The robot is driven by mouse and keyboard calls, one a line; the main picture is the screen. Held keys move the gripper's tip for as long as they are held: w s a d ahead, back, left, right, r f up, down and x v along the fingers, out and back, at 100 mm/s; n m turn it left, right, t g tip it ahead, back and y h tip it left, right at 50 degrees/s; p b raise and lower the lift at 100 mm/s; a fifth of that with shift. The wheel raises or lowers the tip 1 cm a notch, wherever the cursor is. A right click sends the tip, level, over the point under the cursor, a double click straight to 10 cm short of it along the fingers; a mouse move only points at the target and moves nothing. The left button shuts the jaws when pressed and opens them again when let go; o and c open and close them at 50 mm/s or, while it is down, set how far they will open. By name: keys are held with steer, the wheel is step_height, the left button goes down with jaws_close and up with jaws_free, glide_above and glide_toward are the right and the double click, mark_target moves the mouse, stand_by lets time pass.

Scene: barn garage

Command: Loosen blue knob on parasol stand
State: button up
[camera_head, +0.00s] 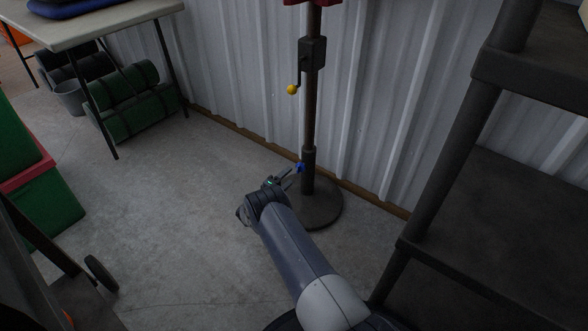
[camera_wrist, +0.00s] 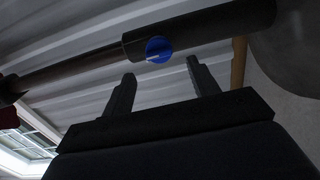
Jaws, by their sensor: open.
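The parasol stand (camera_head: 308,120) is a dark upright pole on a round base (camera_head: 318,212), standing by the corrugated wall. The small blue knob (camera_head: 300,167) sits low on the pole's thicker lower sleeve. My gripper (camera_head: 292,176) is beside the knob, on its left. In the wrist view the blue knob (camera_wrist: 158,49) faces the camera on the dark sleeve (camera_wrist: 205,30), which runs across the top of the picture. My gripper's two fingers (camera_wrist: 160,82) are apart and empty, with the knob beyond and between their tips. I cannot tell whether either finger touches it.
A crank with a yellow ball (camera_head: 292,89) hangs higher on the pole. A dark shelf frame (camera_head: 440,170) stands close on the right. A table (camera_head: 90,25) with green rolled bags (camera_head: 135,110) below is at the back left. Concrete floor (camera_head: 170,200) to the left is clear.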

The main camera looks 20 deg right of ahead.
mark_target(297, 172)
steer(key=v, duration=0.4)
steer(key=shift+p, duration=0.4)
steer(key=b+x, duration=0.4)
steer(key=x, duration=0.7)
